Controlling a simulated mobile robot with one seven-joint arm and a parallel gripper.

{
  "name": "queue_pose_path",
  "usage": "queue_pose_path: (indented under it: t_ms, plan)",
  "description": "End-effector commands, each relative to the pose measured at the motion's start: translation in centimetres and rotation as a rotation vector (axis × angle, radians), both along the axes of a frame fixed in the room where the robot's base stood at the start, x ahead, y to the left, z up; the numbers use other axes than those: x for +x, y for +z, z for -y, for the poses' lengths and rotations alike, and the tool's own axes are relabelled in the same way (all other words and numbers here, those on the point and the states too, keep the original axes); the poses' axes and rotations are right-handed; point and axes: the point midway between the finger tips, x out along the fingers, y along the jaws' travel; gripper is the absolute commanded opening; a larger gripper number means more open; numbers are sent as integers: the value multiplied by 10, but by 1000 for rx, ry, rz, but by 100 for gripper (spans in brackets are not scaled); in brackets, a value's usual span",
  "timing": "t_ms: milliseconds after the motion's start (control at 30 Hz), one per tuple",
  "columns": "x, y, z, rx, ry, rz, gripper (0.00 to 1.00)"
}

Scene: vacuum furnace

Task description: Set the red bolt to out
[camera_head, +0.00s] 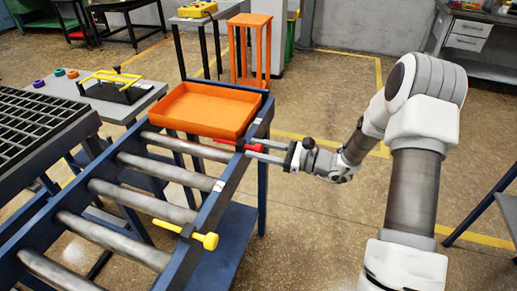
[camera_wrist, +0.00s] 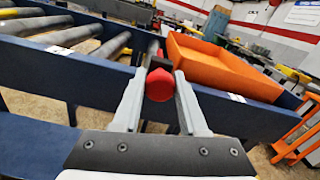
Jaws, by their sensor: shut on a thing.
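The red bolt (camera_head: 258,145) is mounted through the blue side rail of the roller conveyor (camera_head: 213,208), near its far end. Its shaft extends left of the rail in the head view. In the wrist view the red bolt head (camera_wrist: 159,85) sits between the two grey fingers of my gripper (camera_wrist: 158,92). My gripper also shows in the head view (camera_head: 265,151), reaching in from the right at the rail, shut on the bolt head. The fingers hide the sides of the head.
An orange tray (camera_head: 207,127) rests on the conveyor's far end, close to the bolt. A yellow bolt (camera_head: 206,240) is in the same rail nearer to me. A side table (camera_head: 146,103) stands beyond the conveyor.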

Motion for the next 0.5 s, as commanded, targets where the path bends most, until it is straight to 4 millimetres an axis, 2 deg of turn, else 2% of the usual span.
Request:
queue_pose_path:
  t_ms: [233,500]
  plan:
    - [-1,0,4,-1,-2,0,0]
    - [-20,1,53,-1,-5,0,0]
